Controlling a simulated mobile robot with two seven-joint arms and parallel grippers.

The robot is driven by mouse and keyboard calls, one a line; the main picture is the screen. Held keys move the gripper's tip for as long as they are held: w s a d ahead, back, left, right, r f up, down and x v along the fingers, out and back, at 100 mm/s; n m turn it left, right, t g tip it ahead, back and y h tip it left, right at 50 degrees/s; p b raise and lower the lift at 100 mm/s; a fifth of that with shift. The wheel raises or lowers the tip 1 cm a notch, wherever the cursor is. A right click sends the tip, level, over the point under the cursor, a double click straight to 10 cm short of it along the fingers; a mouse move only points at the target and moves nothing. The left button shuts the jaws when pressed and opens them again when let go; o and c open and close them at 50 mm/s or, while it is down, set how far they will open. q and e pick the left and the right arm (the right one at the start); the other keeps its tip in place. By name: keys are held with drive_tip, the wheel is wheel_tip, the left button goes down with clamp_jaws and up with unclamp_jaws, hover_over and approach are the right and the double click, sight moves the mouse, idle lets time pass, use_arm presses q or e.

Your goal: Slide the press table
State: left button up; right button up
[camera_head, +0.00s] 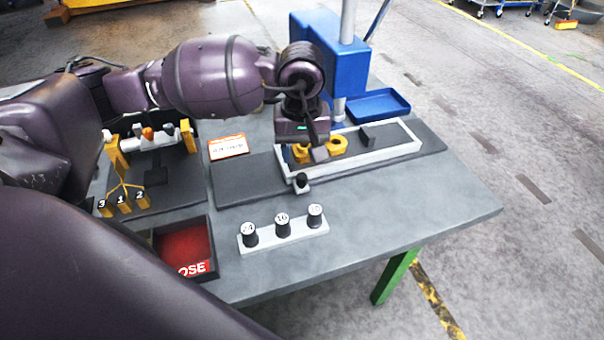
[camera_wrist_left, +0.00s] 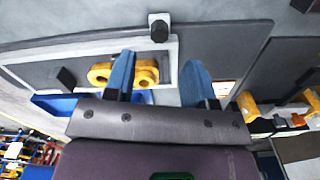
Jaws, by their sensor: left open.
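The press table (camera_head: 375,165) is a long tray with a white rim, lying on a dark grey plate under the blue press. A black knob (camera_head: 302,180) stands on a white tab at its front left corner; it also shows in the left wrist view (camera_wrist_left: 159,31). A yellow casting (camera_head: 338,145) with round holes sits in the tray, partly hidden by my gripper. My left gripper (camera_head: 318,152) is over the tray's left end, close behind the knob. In the left wrist view its blue fingers (camera_wrist_left: 159,60) are apart, with nothing held. My right gripper is not seen.
The blue press (camera_head: 325,50) with its post stands behind. A white block with several black numbered knobs (camera_head: 283,232) lies in front. A red-lined bin (camera_head: 185,243) and a yellow-posted rack (camera_head: 188,135) stand left. The bench (camera_head: 440,200) is clear at right.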

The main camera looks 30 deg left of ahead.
sight(303, 177)
use_arm(q)
wheel_tip(303, 177, down, 7)
drive_tip(key=shift+f, duration=0.2)
drive_tip(key=shift+c, duration=0.4)
drive_tip(key=shift+d, duration=0.1)
clamp_jaws()
